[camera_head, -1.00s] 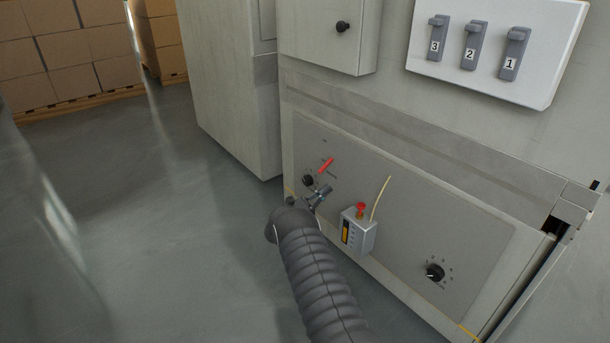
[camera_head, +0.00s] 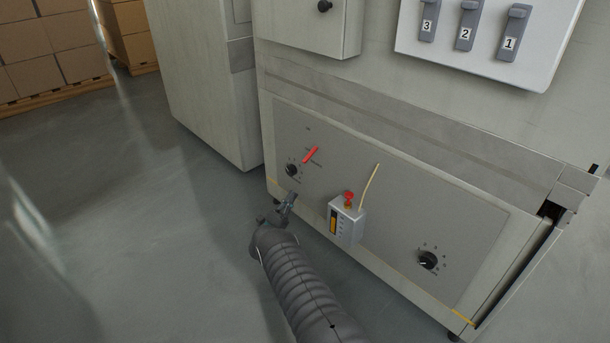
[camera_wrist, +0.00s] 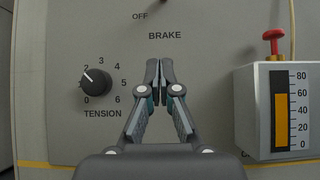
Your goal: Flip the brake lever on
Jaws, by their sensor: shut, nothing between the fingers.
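The red brake lever (camera_head: 311,155) sits on the grey lower panel (camera_head: 400,210) of the machine, slanting up to the right in the head view. The ON marking is not readable.
The black tension knob (camera_wrist: 95,82) is left of my fingers. A grey gauge box (camera_wrist: 290,110) with a red-topped valve (camera_wrist: 273,40) is close on their right. A second knob (camera_head: 428,260) and numbered switches (camera_head: 510,32) are farther right. Open floor lies left.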

